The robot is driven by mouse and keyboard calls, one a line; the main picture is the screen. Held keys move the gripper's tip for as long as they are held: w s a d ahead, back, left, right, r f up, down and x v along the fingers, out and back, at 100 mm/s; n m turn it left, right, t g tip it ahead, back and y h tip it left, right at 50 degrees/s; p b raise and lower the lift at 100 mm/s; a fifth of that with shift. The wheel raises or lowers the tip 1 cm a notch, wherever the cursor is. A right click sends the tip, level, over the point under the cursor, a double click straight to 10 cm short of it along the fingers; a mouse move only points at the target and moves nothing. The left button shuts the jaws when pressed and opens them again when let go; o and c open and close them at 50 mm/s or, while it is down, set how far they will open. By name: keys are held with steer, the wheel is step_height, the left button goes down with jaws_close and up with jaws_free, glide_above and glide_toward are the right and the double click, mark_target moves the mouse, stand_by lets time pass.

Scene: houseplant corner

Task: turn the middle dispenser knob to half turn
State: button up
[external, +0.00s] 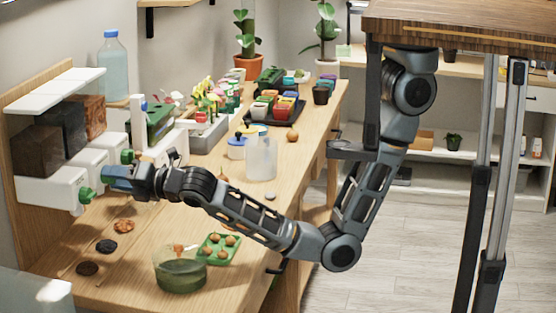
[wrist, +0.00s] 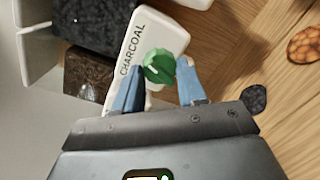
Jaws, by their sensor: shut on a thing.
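The middle dispenser has a white front marked CHARCOAL (wrist: 134,45) and a dark block (external: 63,128) above it. Its green knob (wrist: 158,66) sits between the blue fingers of my gripper (wrist: 158,86) in the wrist view. My gripper is shut on this knob. The knob carries a pale mark; its exact turn is hard to read. In the external view my gripper (external: 118,178) reaches the dispenser fronts from the right and hides the middle knob. The near dispenser's green knob (external: 86,195) and the far one's (external: 127,156) show on either side.
On the wooden bench (external: 160,215) lie an orange-brown patch (external: 124,226), a black patch (external: 106,246) and a dark brown patch (external: 87,268). A glass bowl (external: 180,272) and a green egg-like tray (external: 219,249) stand below my forearm. A clear jar (external: 261,158) stands behind it.

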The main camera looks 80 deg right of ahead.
steer(key=m+y+b, duration=0.1)
steer(key=m, duration=0.7)
steer(key=m+y+b, duration=0.1)
steer(key=m+b, duration=0.1)
steer(key=m, duration=0.6)
steer(key=m+b, duration=0.1)
steer(key=m, duration=0.6)
steer(key=shift+d+r+m+y+b, duration=0.1)
steer(key=shift+d+m+y+b, duration=0.25)
steer(key=shift+m+y+b, duration=0.05)
stand_by(0.4)
steer(key=o, duration=1.1)
steer(key=shift+r, duration=0.1)
steer(key=shift+c, duration=0.2)
steer(key=s, duration=0.7)
steer(key=shift+s+d+r, duration=0.15)
steer(key=shift+s+d, duration=0.15)
steer(key=shift+s, duration=0.1)
